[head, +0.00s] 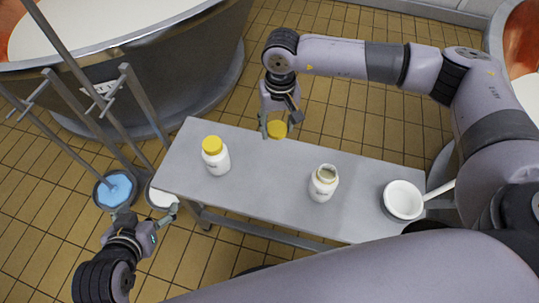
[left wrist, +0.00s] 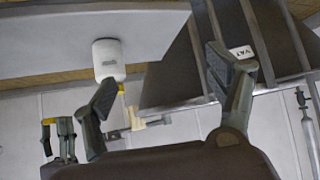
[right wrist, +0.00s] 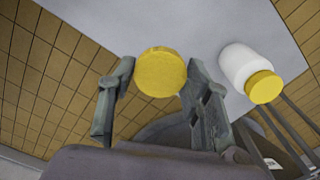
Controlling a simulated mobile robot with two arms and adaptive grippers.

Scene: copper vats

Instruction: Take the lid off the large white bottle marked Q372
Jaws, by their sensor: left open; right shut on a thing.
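A white bottle without a lid (head: 322,187) stands upright on the grey bench, its round mouth showing. A second white bottle (head: 217,161) with a yellow lid (head: 212,145) stands to its left. The labels are too small to read, so I cannot tell which is Q372. My right gripper (head: 278,118) is shut on a loose yellow lid (head: 277,130), held near the bench's far edge; the lid also shows between the fingers in the right wrist view (right wrist: 160,72). My left gripper (head: 148,217) is open and empty, off the bench's left end.
The grey bench (head: 265,180) is clear between the bottles. A white pan with a handle (head: 403,200) sits at its right end. A container of blue stuff (head: 114,190) and upright metal bars stand left of the bench. A large vat (head: 150,65) stands behind.

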